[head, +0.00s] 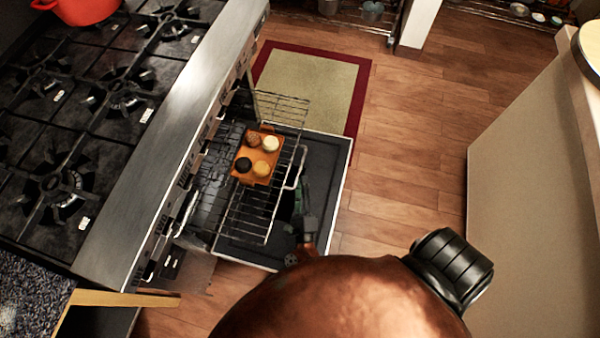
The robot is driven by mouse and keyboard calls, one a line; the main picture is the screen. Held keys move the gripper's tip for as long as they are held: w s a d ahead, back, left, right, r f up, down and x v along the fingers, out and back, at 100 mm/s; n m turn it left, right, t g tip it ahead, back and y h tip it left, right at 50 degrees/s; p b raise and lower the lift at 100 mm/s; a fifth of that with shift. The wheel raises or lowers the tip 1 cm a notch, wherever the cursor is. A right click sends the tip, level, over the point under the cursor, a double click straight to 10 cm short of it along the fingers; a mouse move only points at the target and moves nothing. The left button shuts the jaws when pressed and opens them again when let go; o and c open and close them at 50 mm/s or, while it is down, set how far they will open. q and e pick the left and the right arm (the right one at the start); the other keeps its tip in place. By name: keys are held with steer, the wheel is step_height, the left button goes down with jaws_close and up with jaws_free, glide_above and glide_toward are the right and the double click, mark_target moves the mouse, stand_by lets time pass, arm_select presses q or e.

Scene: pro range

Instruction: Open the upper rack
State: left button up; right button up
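The oven of the range has its door (338,185) folded down. A wire rack (262,222) sticks out of the oven over the door. An orange tray (240,177) with several small round items, pale, tan and dark, sits on this rack. My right gripper (301,195) is at the rack's front edge, close to its front rail, pointing away from me. It is small and dark against the door, so I cannot tell whether its fingers are open or touch the rail. My copper-coloured arm hides the area nearest me. My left gripper is not in view.
The cooktop (95,110) with black grates is at the left, with a red pot (85,10) at its back. A beige rug with a red border (310,85) lies beyond the door. A beige counter block (535,190) stands at the right. The wooden floor (415,150) between is clear.

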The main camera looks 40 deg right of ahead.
steer(key=v, duration=0.6)
steer(key=shift+s, duration=0.2)
steer(key=shift+a, duration=0.1)
